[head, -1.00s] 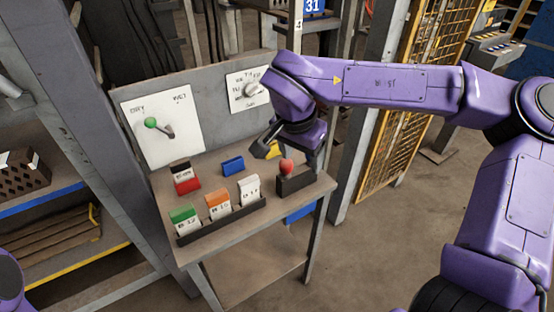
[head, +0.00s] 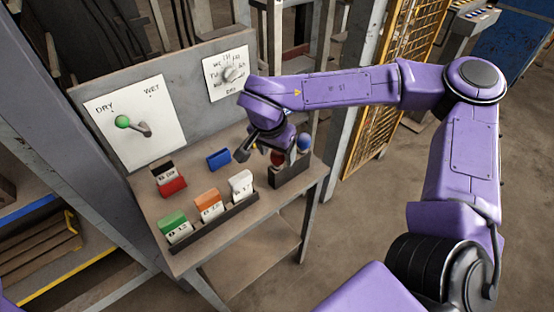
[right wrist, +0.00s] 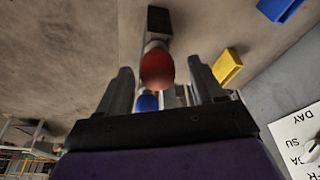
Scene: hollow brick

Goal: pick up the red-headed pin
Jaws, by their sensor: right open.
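The red-headed pin (head: 278,158) stands in a dark block (head: 290,176) at the right end of the bench. Its red head is partly hidden by my right gripper (head: 264,151) in the head view. In the right wrist view the red head (right wrist: 157,70) appears between the two fingers of my open right gripper (right wrist: 162,82). I cannot tell whether either finger touches it. A blue-headed pin (head: 304,142) stands in the same block, and its head also shows in the right wrist view (right wrist: 147,102). My left gripper is out of view.
A rack (head: 215,222) with green, orange and white tags runs along the bench's front. A red-and-black piece (head: 170,181) and a blue piece (head: 218,159) lie behind it. A yellow piece (right wrist: 228,66) is near the right gripper. A backboard (head: 190,88) carries a dry/wet lever and a dial.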

